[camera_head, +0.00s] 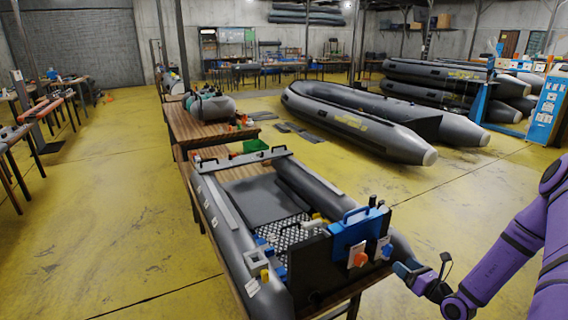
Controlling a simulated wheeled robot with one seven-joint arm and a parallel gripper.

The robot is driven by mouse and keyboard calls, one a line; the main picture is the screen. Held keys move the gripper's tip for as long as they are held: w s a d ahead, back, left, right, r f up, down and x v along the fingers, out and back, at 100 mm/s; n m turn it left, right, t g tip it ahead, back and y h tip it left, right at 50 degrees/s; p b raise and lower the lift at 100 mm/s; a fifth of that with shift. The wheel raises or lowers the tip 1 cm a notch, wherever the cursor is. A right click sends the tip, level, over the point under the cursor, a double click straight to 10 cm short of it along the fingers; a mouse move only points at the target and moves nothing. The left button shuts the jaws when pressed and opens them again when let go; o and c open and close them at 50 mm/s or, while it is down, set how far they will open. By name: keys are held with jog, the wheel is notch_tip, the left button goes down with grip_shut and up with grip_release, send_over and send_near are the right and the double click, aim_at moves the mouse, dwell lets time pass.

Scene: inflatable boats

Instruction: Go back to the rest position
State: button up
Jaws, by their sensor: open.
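My purple arm (510,245) comes in from the right edge and reaches down and to the left. My gripper (418,274) is at its end, dark and small in the picture, just right of the stern of the small grey inflatable boat (232,246). It is open, and I see nothing held in it. The boat lies on a wooden table. A blue case (353,234) with orange and white tags stands at its dark transom (310,265), left of my gripper. Whether the gripper touches the boat's tube end is hard to tell.
A large grey boat (350,120) lies on the yellow floor behind, with more boats (440,82) stacked at the back right. A blue stand (547,108) is at the right. Benches (20,132) line the left. The floor (100,225) at left is clear.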

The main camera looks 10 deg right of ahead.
jog(key=s+a+r+n+g+y, duration=0.2)
jog(key=a+r+n+g, duration=0.3)
jog(key=r+n, duration=0.3)
jog(key=s+a+r+n+g+y, duration=0.1)
jog(key=a+r+n+g+y, duration=0.35)
jog(key=r, duration=0.55)
jog(key=s+a+r+n+g, duration=0.2)
jog(key=a+r+n+g, duration=0.35)
jog(key=r+n, duration=0.3)
jog(key=s+a+r+n+t+h, duration=0.1)
jog(key=s+r+n+h, duration=0.5)
jog(key=s+r, duration=0.4)
jog(key=s+a+r+n+t+h, duration=0.1)
jog(key=s+r+n+t+h, duration=0.1)
jog(key=s+r+n+h, duration=0.5)
jog(key=s+r+n, duration=0.1)
jog(key=s+r, duration=0.2)
jog(key=s, duration=0.2)
jog(key=shift+s+a+r+t, duration=0.15)
jog(key=shift+s+a+t, duration=0.15)
jog(key=shift+s, duration=0.1)
